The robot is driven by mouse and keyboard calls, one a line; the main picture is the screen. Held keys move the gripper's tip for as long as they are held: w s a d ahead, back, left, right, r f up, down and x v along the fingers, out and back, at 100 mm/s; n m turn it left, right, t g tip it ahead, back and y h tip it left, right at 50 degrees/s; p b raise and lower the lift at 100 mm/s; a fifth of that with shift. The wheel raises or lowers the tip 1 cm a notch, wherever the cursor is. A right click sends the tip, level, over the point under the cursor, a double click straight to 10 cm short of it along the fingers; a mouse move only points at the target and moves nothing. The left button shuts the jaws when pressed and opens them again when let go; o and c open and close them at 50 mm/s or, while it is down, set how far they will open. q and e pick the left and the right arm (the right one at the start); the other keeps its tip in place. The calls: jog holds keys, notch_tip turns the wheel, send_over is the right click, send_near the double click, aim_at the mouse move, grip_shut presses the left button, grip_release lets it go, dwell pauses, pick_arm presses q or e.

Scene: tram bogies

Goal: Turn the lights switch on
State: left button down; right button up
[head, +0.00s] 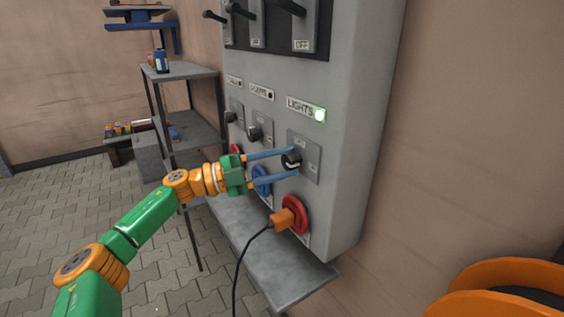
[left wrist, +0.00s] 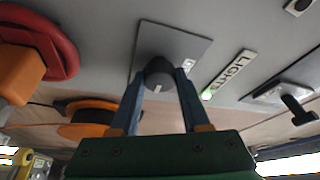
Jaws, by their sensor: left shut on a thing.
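The lights switch is a dark round knob (head: 291,161) on a grey square plate (head: 306,152), on the front of a tall grey cabinet (head: 345,120). My left gripper (head: 296,163) has its two blue fingers closed on both sides of the knob. In the left wrist view, the left gripper (left wrist: 162,82) holds the dark knob (left wrist: 158,66) between its fingertips. My right gripper is not in view.
An orange plug (head: 282,219) with a black cable sits in a red socket (head: 296,214) below the switch. Two other knobs (head: 254,133) and several black levers (head: 285,6) are nearby. A grey ledge (head: 275,275) juts out below. An orange round thing (head: 480,280) is at lower right.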

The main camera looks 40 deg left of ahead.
aim_at(285, 168)
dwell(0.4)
pick_arm(q)
jog(key=shift+c, duration=1.9)
grip_release()
jog(key=s+a+f+b, duration=0.1)
jog(key=s+a+b, duration=0.1)
jog(key=b, duration=0.1)
jog(key=shift+f, duration=0.3)
jog(key=s+a+b, duration=0.2)
jog(key=s, duration=0.1)
jog(key=shift+a+r+b, duration=0.35)
